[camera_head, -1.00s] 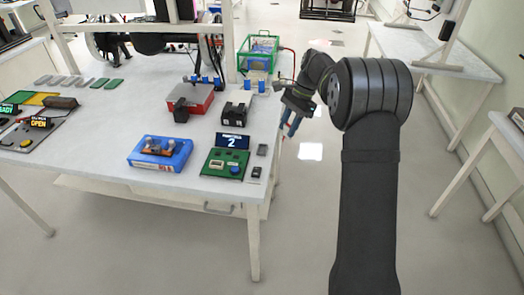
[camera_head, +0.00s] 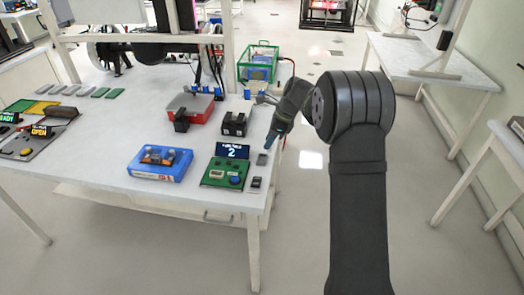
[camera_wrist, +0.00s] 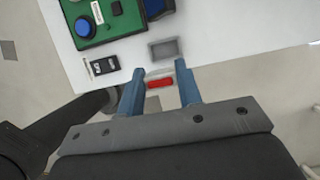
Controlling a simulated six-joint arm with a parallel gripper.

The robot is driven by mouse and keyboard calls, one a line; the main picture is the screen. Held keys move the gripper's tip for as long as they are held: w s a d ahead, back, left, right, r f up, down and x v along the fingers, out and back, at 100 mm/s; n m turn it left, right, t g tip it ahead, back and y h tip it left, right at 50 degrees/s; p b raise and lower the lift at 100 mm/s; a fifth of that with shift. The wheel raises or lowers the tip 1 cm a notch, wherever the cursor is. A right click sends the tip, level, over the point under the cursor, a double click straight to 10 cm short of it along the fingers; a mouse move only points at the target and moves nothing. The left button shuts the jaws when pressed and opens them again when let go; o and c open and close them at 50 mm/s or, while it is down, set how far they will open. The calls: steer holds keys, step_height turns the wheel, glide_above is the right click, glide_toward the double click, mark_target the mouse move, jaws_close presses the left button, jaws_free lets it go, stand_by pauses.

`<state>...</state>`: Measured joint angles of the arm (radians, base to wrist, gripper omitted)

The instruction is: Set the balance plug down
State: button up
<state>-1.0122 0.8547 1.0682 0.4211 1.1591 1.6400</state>
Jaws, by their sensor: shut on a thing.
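In the wrist view, my gripper (camera_wrist: 160,82) has its two blue fingers on either side of a small red piece, which I take to be the balance plug (camera_wrist: 160,84). The plug is near the table's edge, just short of a grey square pad (camera_wrist: 163,48). In the head view, my gripper (camera_head: 269,143) points down by the table's right edge, close behind the grey pad (camera_head: 262,158). The plug cannot be made out there. I cannot tell how high it is above the table.
A green board (camera_head: 213,180) with a screen reading 2 and a blue button stands left of the pad. A small black switch (camera_head: 256,183) is in front of the pad.

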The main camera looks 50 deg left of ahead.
steer(key=shift+s+a+f, duration=0.4)
steer(key=shift+a+f, duration=0.05)
steer(key=shift+a, duration=0.15)
steer(key=shift+s+a+f, duration=0.4)
steer(key=shift+a+f, duration=0.05)
steer(key=shift+a, duration=0.1)
steer(key=shift+f, duration=1.95)
steer(key=shift+f, duration=0.1)
steer(key=o, duration=1)
steer(key=shift+c, duration=0.2)
steer(key=v, duration=1.2)
